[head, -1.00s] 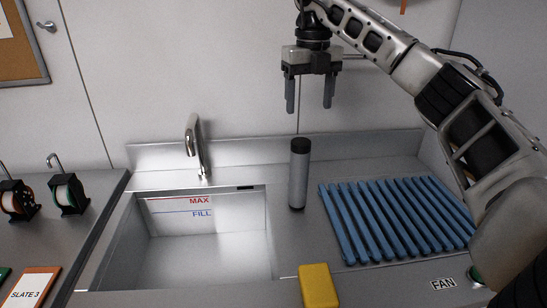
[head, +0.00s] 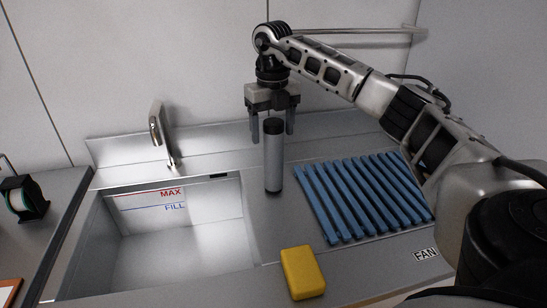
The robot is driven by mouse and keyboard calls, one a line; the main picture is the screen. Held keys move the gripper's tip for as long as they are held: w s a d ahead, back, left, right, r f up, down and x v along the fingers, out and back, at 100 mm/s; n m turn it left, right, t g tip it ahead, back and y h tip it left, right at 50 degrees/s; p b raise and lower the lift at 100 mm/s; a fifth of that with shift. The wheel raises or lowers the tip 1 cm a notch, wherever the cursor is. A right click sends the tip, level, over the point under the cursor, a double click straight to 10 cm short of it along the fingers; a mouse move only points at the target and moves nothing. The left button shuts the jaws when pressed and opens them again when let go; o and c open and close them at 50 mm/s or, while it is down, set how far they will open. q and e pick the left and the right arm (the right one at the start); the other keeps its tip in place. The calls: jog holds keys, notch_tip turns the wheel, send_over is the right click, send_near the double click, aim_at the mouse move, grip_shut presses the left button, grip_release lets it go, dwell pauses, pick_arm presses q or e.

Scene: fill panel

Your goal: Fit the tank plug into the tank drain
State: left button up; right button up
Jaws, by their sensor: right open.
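A grey upright cylinder (head: 273,165) with a dark top stands on the counter just right of the metal tank; no other thing in view looks like a plug, and I cannot tell for sure that it is one. The tank (head: 247,222) is a sunken metal basin with MAX and FILL lines on its back wall. I make out no drain in its floor. My right gripper (head: 272,130) points down, open, its fingers showing left and right of the cylinder's top. I cannot tell whether they are around it or behind it. My left gripper is not in view.
A faucet (head: 160,135) rises behind the tank. A blue slatted rack (head: 360,198) lies to the right of the cylinder. A yellow block (head: 302,272) lies at the counter's front. A FAN label (head: 426,254) is at the right. A spool (head: 24,198) stands at the left.

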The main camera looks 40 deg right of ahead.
aim_at(273, 139)
jog(key=shift+f, duration=1.6)
grip_shut()
jog(key=shift+r, duration=0.1)
